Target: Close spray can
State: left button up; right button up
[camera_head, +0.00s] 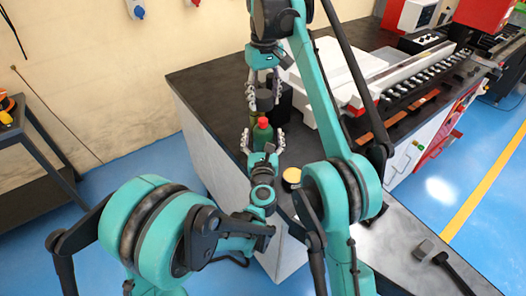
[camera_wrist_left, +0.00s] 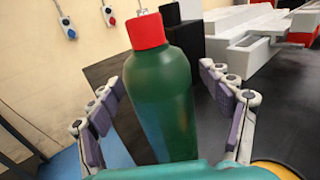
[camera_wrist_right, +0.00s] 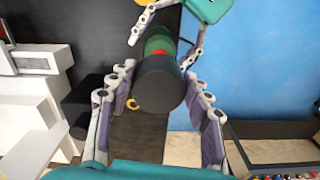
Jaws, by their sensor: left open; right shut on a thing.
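The green spray can (camera_head: 262,137) with its red top stands upright at the edge of the dark worktop. It fills the middle of the left wrist view (camera_wrist_left: 165,100). My left gripper (camera_head: 263,145) is open, with its fingers on both sides of the can; gaps show between them and the can. My right gripper (camera_head: 265,84) is shut on a dark cylindrical cap (camera_wrist_right: 158,84). The cap is beyond the can in the head view (camera_head: 264,101). In the right wrist view it partly hides the can (camera_wrist_right: 158,44). Whether cap and can touch is unclear.
A black block (camera_head: 284,97) stands just right of the cap. White machine parts (camera_head: 312,75) lie further right on the worktop (camera_head: 212,76). A round thing with a yellow top (camera_head: 291,176) is near my left forearm. Free worktop lies to the left.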

aim_at(264, 120)
pick_arm(q)
jog(key=c, duration=1.8)
pick_arm(e)
jog(key=shift+f, duration=2.5)
jog(key=shift+f, duration=0.9)
jog(key=shift+f, duration=0.7)
jog(key=o, duration=0.9)
